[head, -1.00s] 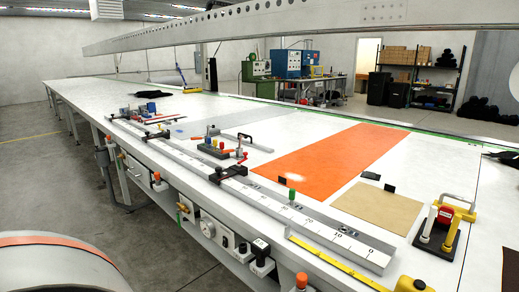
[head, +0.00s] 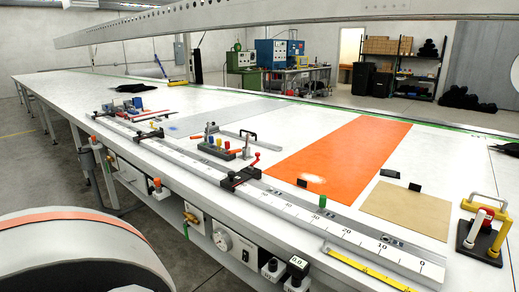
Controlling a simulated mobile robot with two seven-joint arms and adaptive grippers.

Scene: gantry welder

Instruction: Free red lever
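A small red lever (head: 251,160) stands tilted on the long table in the head view. It rises beside a black clamp block (head: 240,176) on the ruled metal rail (head: 330,222). Whether the lever is attached to the block is too small to tell. A second red part, a red-topped handle (head: 486,212), stands at the right on a black base (head: 479,242) with a white post and a yellow bent bar (head: 489,201). Neither of my grippers is in view.
The white table (head: 190,98) runs away to the far left. A block with coloured pegs (head: 219,152) sits behind the rail. An orange sheet (head: 340,148) and a tan sheet (head: 408,209) lie flat. A perforated beam (head: 250,20) spans overhead.

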